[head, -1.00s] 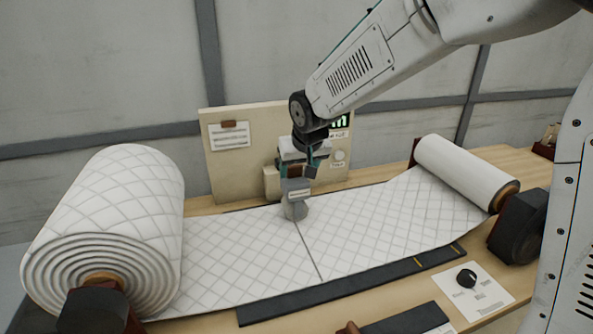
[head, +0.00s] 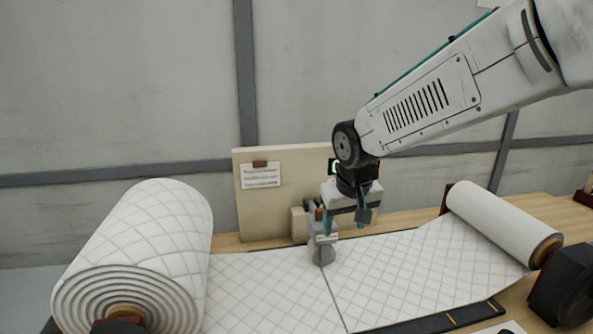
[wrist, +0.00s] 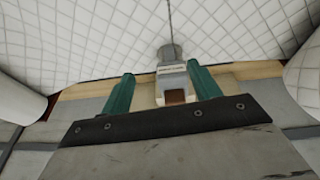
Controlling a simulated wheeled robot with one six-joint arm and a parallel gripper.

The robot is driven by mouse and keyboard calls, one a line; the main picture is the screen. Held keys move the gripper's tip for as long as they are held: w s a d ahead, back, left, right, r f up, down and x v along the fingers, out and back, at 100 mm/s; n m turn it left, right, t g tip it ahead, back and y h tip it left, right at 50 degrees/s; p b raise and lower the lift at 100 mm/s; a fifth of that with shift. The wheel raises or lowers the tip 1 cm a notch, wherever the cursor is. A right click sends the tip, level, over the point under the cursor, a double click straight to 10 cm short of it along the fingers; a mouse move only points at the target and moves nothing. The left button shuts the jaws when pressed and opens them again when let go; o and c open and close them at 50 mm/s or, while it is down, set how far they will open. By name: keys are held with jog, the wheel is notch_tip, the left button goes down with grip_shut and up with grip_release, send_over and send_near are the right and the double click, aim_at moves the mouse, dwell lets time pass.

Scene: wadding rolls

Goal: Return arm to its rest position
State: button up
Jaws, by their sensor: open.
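My gripper (head: 345,226) hangs from my arm above the far edge of the quilted white wadding. In the wrist view its two teal fingers (wrist: 162,90) stand apart, with nothing held between them. A grey tool with a round end (head: 322,252) sits on the wadding by a dark seam line, just left of and below my gripper in the head view. It also shows beyond the fingers in the wrist view (wrist: 170,56). I cannot tell in the head view whether a finger touches it.
A large wadding roll (head: 135,255) stands at left and a smaller roll (head: 505,224) at right. A beige board (head: 285,210) with a paper note stands behind the wadding. A dark strip (head: 440,322) lies along the front edge.

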jog(key=s+d+r, duration=0.1)
jog(key=s+d, duration=0.3)
jog(key=s, duration=0.5)
jog(key=s+d+r+m+g, duration=0.1)
jog(key=s+d, duration=0.4)
jog(key=s, duration=0.5)
jog(key=s+d+r+m+g, duration=0.1)
jog(key=s+d, duration=0.3)
jog(key=s, duration=0.5)
jog(key=shift+s+d+r, duration=0.2)
jog(key=shift+s+d, duration=0.1)
jog(key=shift+s, duration=0.1)
